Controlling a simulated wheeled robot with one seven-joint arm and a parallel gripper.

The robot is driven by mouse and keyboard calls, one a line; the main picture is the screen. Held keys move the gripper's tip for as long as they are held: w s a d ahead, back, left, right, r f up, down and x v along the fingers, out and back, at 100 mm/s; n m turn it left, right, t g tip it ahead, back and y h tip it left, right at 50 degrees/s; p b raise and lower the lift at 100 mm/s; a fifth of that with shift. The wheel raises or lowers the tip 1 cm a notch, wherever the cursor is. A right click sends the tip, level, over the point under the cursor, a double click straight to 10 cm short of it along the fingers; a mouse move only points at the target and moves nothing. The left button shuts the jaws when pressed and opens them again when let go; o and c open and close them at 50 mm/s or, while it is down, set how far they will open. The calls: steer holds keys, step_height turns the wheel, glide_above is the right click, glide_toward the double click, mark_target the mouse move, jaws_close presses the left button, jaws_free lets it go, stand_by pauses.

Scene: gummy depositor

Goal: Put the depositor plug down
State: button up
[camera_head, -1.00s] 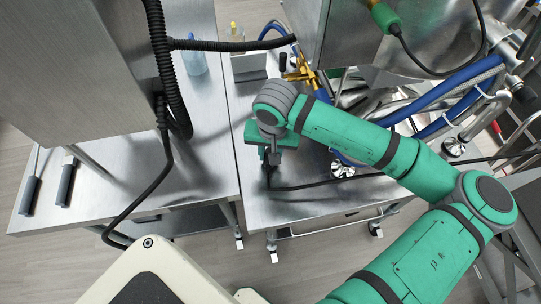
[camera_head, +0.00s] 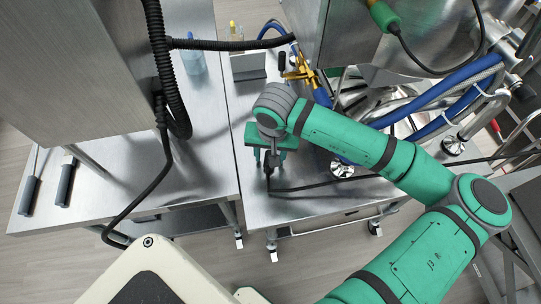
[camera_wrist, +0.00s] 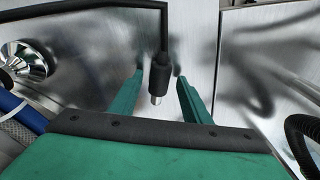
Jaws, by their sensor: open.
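The depositor plug (camera_wrist: 159,78) is a black cylinder with a bare metal tip and a black cable. In the wrist view it lies between my two green fingers, with a gap on each side. My gripper (camera_wrist: 160,74) is open around it. In the head view my gripper (camera_head: 269,158) points down over the front part of the right-hand steel table (camera_head: 310,203). The plug is small and partly hidden there, at the table surface under the gripper.
The black cable (camera_head: 325,183) runs right across the table from the plug. A round metal foot (camera_head: 342,168) and blue hoses (camera_head: 440,92) are to the right. A gap separates this table from the left-hand steel table (camera_head: 205,120). The table's front is mostly clear.

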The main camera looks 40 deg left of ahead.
step_height(320, 180, up, 12)
steer(key=d, duration=0.1)
steer(key=shift+s+d, duration=0.15)
steer(key=shift+s, duration=0.25)
steer(key=shift+f, duration=0.15)
